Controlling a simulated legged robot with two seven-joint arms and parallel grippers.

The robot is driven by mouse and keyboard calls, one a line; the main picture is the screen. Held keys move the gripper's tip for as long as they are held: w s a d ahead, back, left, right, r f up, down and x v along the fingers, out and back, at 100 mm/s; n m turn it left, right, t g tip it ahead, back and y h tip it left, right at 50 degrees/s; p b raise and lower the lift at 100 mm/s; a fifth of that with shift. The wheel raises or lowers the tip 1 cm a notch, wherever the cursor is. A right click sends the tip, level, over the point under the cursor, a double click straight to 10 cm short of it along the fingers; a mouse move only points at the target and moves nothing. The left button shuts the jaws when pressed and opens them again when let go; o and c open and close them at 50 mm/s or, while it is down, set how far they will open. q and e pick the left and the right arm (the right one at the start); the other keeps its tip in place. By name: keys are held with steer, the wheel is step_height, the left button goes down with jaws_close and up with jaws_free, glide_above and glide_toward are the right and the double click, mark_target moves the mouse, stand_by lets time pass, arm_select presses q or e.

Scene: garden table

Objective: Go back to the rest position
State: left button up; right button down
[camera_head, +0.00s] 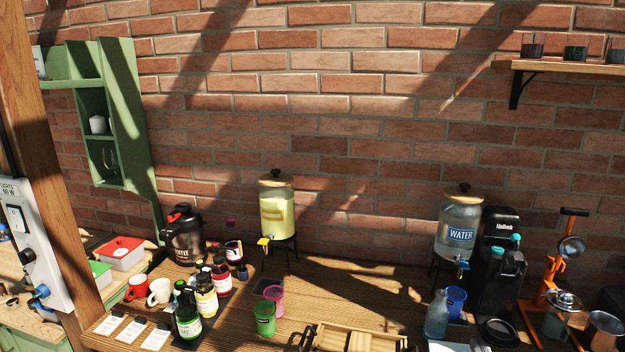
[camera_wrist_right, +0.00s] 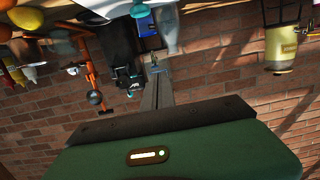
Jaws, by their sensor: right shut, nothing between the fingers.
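The fingers point toward the brick wall and the back of the table, which appear upside down there. I cannot clearly pick out the right gripper in the head view. My left gripper is in neither view.
The wooden table (camera_head: 340,285) holds a lemonade dispenser (camera_head: 276,212), water dispenser (camera_head: 459,228), bottles (camera_head: 188,320), pink cup (camera_head: 274,297), green cup (camera_head: 264,318), wooden tray (camera_head: 358,340) and orange press (camera_head: 553,280). The back middle of the table is clear.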

steer(key=s+a+f+n+g+y, duration=0.1)
steer(key=s+a+f+g+y, duration=0.1)
steer(key=s+a+f+g, duration=0.65)
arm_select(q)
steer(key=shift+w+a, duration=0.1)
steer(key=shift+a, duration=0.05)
arm_select(e)
steer(key=s+a+f+g, duration=0.2)
steer(key=s+a, duration=0.2)
steer(key=s, duration=0.2)
steer(key=s+a+f+n+g+y, duration=0.1)
steer(key=s+a+f+g, duration=0.1)
steer(key=s, duration=0.5)
steer(key=shift+a+f, duration=0.45)
steer(key=shift+a, duration=0.45)
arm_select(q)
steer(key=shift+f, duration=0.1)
arm_select(e)
steer(key=shift+g, duration=0.25)
